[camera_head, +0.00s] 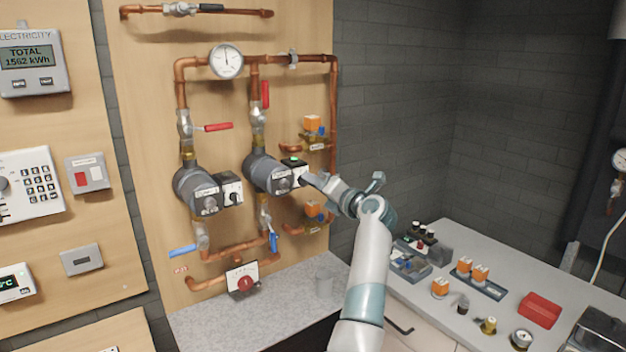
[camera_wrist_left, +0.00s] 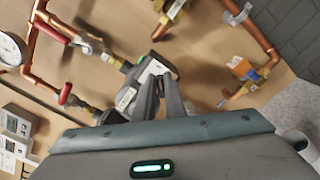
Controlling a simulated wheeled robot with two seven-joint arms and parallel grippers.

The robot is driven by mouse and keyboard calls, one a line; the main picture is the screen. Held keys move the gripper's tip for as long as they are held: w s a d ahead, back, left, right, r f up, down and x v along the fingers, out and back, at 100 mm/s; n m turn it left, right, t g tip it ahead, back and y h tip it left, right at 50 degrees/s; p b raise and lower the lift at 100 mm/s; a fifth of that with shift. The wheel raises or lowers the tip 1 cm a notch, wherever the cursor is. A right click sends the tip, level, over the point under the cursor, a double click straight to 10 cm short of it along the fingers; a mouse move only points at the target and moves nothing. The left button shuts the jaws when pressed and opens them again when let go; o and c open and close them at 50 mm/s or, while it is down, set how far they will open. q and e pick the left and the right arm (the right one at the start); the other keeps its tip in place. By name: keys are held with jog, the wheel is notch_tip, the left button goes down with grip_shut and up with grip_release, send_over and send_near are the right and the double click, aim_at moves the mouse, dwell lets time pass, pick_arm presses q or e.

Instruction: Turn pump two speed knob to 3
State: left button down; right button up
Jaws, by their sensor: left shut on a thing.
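Two grey pumps sit in the copper pipework on the wooden wall panel: a left pump (camera_head: 197,190) and a right pump (camera_head: 263,172). Each has a black control box at its right side. My left gripper (camera_head: 306,180) reaches the front of the right pump's control box (camera_head: 294,167), which has a small green light on top. In the left wrist view, my fingers (camera_wrist_left: 164,82) are close together against this box (camera_wrist_left: 153,72). They are shut on its speed knob, which they hide, so its setting cannot be read. My right gripper is not in view.
Red valve levers (camera_head: 265,95) and blue levers (camera_head: 273,242) stick out near the pumps. A round gauge (camera_head: 227,61) is above. The counter at right holds several fittings and a red box (camera_head: 540,310).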

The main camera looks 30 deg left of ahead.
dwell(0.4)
pick_arm(q)
jog(key=c, duration=1.8)
grip_release()
jog(key=shift+d, duration=0.1)
